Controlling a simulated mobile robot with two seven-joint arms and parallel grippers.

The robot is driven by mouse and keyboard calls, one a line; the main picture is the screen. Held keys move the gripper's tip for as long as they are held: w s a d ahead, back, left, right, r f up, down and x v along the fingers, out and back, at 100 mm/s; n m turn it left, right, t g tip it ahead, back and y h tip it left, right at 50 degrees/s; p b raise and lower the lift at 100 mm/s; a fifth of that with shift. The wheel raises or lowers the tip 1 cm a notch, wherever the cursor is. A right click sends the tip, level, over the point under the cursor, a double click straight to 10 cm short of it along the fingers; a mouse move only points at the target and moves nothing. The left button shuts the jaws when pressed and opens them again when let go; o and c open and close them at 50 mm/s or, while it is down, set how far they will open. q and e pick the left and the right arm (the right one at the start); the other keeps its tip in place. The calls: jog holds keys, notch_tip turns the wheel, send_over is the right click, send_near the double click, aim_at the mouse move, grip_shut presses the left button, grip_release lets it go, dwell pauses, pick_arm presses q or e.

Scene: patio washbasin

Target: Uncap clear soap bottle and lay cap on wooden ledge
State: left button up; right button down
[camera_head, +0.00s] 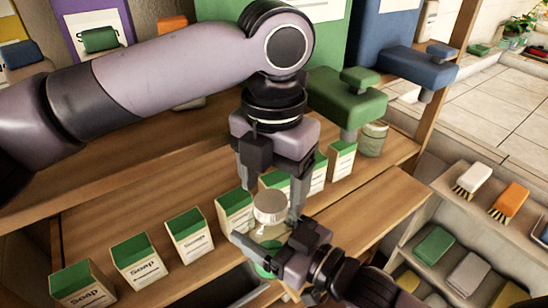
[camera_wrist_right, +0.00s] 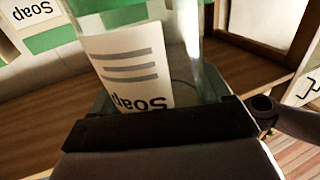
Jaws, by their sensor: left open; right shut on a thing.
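The clear soap bottle stands roughly upright at the lower middle of the head view, with a pale round cap (camera_head: 270,204) on top and green at its base. My right gripper (camera_head: 268,248) is shut on the bottle's body from the right. My left gripper (camera_head: 271,199) points down, open, its fingers on either side of the cap; I cannot tell whether they touch it. The wooden ledge (camera_head: 100,215) runs behind and left of the bottle.
Several green-topped soap boxes (camera_head: 189,236) stand in a row along the ledge, some close behind the bottle. Green (camera_head: 347,97) and blue (camera_head: 418,68) pump dispensers stand at the back. A side shelf (camera_head: 425,215) at right holds brushes and soap bars.

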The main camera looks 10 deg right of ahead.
pick_arm(q)
jog(key=shift+f, duration=1.15)
jog(key=c, duration=1.1)
jog(key=shift+s+d+n, duration=0.1)
jog(key=shift+n, duration=1.6)
jog(key=o, duration=0.9)
jog(key=shift+o, duration=1.3)
